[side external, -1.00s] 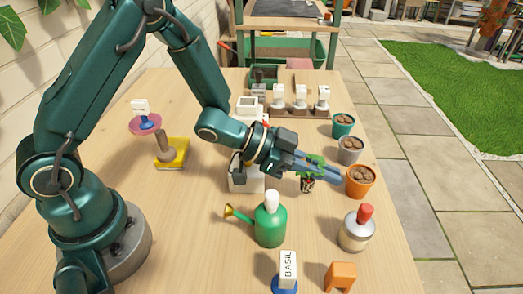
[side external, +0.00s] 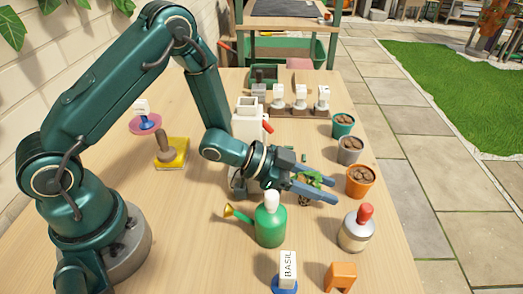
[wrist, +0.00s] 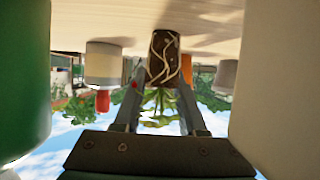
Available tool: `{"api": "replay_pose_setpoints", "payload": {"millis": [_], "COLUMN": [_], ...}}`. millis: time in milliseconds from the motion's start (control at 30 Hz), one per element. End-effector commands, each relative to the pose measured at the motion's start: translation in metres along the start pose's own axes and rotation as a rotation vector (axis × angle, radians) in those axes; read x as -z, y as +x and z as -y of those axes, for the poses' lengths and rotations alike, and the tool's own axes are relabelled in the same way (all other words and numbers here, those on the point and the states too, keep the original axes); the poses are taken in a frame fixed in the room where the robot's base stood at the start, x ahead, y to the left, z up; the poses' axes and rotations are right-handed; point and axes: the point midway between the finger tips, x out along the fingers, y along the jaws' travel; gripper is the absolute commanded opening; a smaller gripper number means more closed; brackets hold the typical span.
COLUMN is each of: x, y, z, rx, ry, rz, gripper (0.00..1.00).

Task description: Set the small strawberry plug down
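The small strawberry plug (side external: 304,199) is a dark soil plug with green leaves, low at the table between my gripper's fingers. In the wrist view the plug (wrist: 163,57) shows pale roots on brown soil, with its leaves toward my palm. Its base appears to meet the wooden table. My gripper (side external: 330,190) is low and nearly level, its two blue-grey fingers spread on either side of the plug. In the wrist view the fingers (wrist: 160,98) stand apart, with a narrow gap beside the soil. The fingers partly hide the plug in the side view.
A green watering can (side external: 270,222) and a red-capped bottle (side external: 357,230) stand close in front. Orange (side external: 360,182), grey (side external: 350,150) and teal (side external: 343,126) pots line the right edge. A white dispenser (side external: 249,121) stands behind my wrist. A basil label (side external: 287,268) stands at the front.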

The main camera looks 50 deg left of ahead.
Motion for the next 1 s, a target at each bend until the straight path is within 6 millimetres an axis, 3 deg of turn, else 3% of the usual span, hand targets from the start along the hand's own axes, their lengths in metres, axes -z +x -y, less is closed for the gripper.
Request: {"api": "replay_pose_setpoints", "payload": {"millis": [367, 800, 1000], "x": [0.003, 0.003, 0.003], "y": [-0.005, -0.089, -0.113], "z": [0.001, 0.002, 0.002], "rx": [0.002, 0.007, 0.005], "ry": [-0.001, -0.001, -0.001], "rz": [0.001, -0.001, -0.001], "gripper": [0.4, 0.4, 0.4]}}
